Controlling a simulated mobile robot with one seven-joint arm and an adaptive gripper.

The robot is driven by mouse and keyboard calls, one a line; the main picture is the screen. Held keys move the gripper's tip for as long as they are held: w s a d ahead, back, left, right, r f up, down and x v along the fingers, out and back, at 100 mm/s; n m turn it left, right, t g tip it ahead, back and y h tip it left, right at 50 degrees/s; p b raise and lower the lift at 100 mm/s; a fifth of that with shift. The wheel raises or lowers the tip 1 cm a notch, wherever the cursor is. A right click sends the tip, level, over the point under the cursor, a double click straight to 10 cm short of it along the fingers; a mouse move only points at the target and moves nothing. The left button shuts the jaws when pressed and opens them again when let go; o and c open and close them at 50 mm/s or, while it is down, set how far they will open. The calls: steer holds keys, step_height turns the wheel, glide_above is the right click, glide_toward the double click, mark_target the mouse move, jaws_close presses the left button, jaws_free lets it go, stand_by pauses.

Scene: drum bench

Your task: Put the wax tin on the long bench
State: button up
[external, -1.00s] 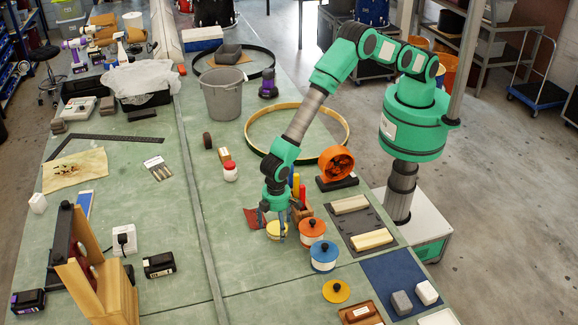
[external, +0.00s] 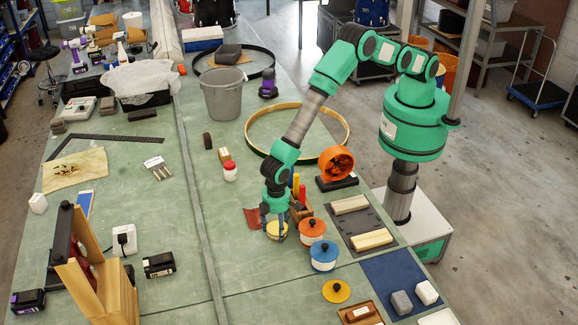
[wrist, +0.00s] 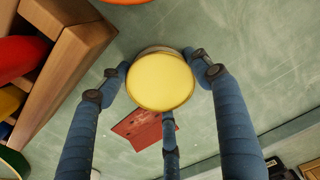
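A small round tin with a plain yellow lid (external: 272,230), which I take to be the wax tin, stands on the green bench top (external: 230,270). In the wrist view its yellow lid (wrist: 160,81) is in the middle, between my three blue fingers. My gripper (external: 276,236) points down over the tin. Its fingers are drawn in around the tin's side and appear to touch it. The tin looks upright and still at bench height. Its label is not visible.
Orange-lidded (external: 312,229) and blue-lidded (external: 323,257) pots stand close on the right. A wooden box (external: 301,211) with coloured handles is just behind, and a dark red sheet (external: 253,217) lies at left.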

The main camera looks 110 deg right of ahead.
mark_target(277, 227)
steer(key=c, duration=0.4)
steer(key=shift+o, duration=0.2)
steer(key=shift+r, duration=0.15)
step_height(277, 227, up, 10)
stand_by(1.0)
steer(key=s+d+b, duration=0.3)
steer(key=d, duration=0.9)
steer(key=s+d+b, duration=0.3)
steer(key=d+b, duration=0.1)
steer(key=d, duration=0.9)
steer(key=s+d+b, duration=0.3)
steer(key=s+d, duration=0.1)
steer(key=d, duration=0.9)
steer(key=shift+f, duration=0.35)
